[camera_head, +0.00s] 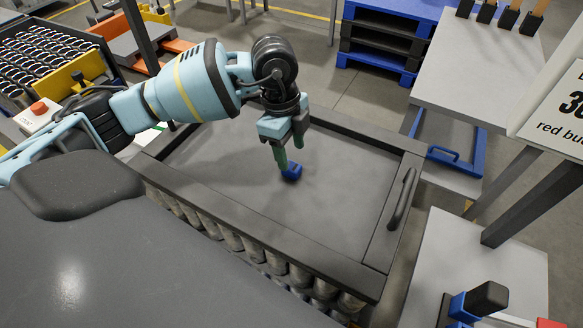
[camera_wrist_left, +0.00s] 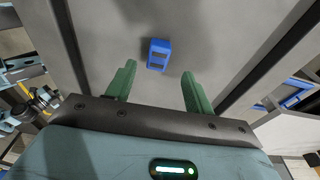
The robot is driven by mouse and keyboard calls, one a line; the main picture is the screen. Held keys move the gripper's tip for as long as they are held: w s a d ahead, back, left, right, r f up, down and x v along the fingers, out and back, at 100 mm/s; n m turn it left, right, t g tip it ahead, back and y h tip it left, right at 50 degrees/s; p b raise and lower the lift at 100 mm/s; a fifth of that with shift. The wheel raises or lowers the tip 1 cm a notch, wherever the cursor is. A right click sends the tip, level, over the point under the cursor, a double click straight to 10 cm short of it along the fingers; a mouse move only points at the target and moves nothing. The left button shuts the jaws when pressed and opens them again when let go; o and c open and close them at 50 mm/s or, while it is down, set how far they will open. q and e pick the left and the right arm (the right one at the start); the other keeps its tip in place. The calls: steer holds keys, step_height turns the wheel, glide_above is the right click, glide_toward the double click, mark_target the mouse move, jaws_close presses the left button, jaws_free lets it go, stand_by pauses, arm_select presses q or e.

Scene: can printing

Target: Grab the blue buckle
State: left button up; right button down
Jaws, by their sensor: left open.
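The blue buckle (camera_head: 292,172) lies on the grey tray (camera_head: 345,180) with the dark raised frame, near the tray's middle. In the left wrist view the buckle (camera_wrist_left: 158,54) shows dark slots on its top and lies just beyond the fingertips, centred between them. My left gripper (camera_head: 290,157) is open and empty, pointing down over the tray beside the buckle. Its green fingers (camera_wrist_left: 158,72) stand on either side in the wrist view, with the buckle apart from both. My right gripper does not show in either view.
The tray's raised rim (camera_head: 250,225) and black handle (camera_head: 401,198) stand around the work area. Several cans (camera_head: 255,249) are stacked below the near edge. A grey table (camera_head: 470,75) and a blue pallet (camera_head: 385,40) stand beyond. The tray floor around the buckle is clear.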

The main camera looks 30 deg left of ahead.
mark_target(291, 165)
arm_select(q)
steer(key=f, duration=0.4)
steer(key=shift+s+d+f, duration=0.15)
steer(key=shift+s, duration=0.05)
steer(key=c, duration=1.1)
steer(key=shift+r, duration=0.7)
step_height(291, 165, up, 2)
steer(key=shift+r, duration=0.15)
steer(key=s+a, duration=0.2)
steer(key=s, duration=0.3)
steer(key=s+a+r, duration=0.1)
steer(key=s, duration=0.4)
steer(key=s+a+b, duration=0.1)
steer(key=s+a, duration=0.1)
steer(key=s, duration=0.3)
steer(key=shift+a+r, duration=0.2)
steer(key=shift+a, duration=0.1)
